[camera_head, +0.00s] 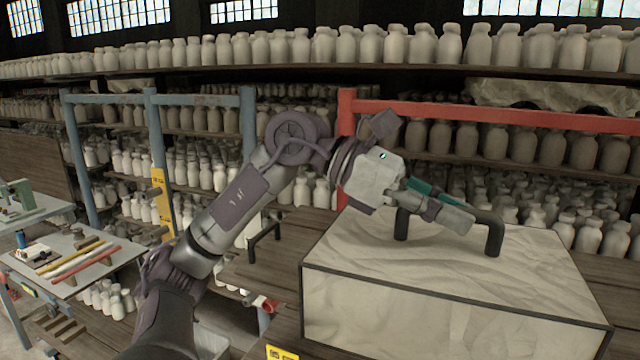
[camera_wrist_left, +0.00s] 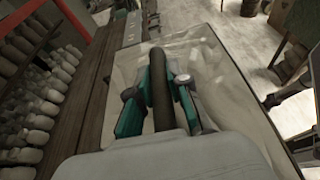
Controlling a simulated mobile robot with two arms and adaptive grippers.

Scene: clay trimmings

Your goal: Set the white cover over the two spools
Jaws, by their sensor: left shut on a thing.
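The white cover (camera_head: 440,270) is a large, box-shaped, pale streaked block with dark edges, at the right of the head view. A dark bar handle (camera_head: 495,238) stands on its top. My left gripper (camera_head: 448,207) is shut on this handle. In the left wrist view the handle (camera_wrist_left: 160,88) runs between the two green-and-grey fingers, with the cover's pale top (camera_wrist_left: 205,62) beneath. The two spools are not visible. My right gripper is not in view.
A wooden bench (camera_head: 255,272) runs left of and behind the cover, with a small black handle-like frame (camera_head: 264,236) on it. A red rail (camera_head: 500,115) and shelves of pale bottles stand behind. A side table (camera_head: 70,262) with tools is at the far left.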

